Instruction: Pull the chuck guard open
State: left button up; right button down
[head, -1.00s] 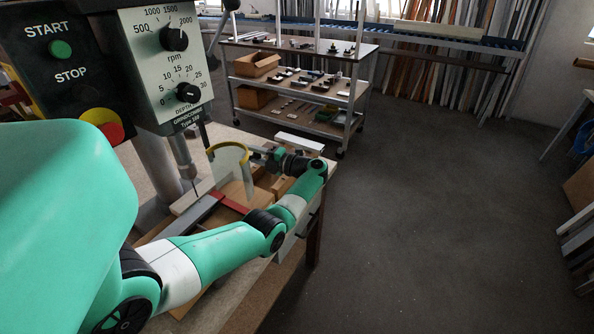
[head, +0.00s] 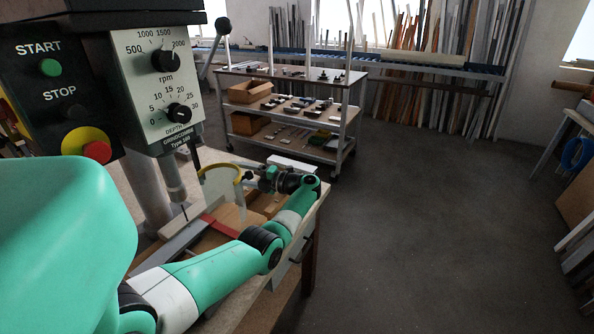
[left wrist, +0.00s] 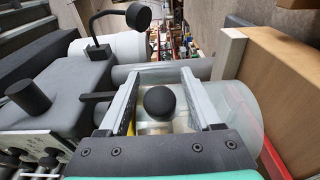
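The chuck guard (head: 222,187) is a clear curved shield with a yellow top rim, hanging beside the drill press spindle in the head view. It also shows as a clear cylinder in the left wrist view (left wrist: 240,108). A black ball knob (left wrist: 159,103) stands in front of it. My left gripper (head: 250,180) is at the guard's right side. In the left wrist view its two grey fingers (left wrist: 160,80) stand apart on either side of the knob, with gaps to it. The fingertips are small and partly unclear in the head view. My right gripper is not in view.
The drill press head (head: 158,85) with dials and buttons is at the left. A grey vise (head: 182,243) with a red part lies on the bench under the guard. A wooden block (left wrist: 285,85) is right of the guard in the wrist view. Open floor (head: 420,220) lies to the right.

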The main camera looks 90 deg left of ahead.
pick_arm(q)
jog(key=shift+w, duration=0.1)
jog(key=b+v, duration=0.5)
jog(key=v, duration=0.6)
jog(key=shift+w+d+b, duration=0.15)
jog(key=shift+w+b, duration=0.05)
jog(key=shift+b, duration=0.2)
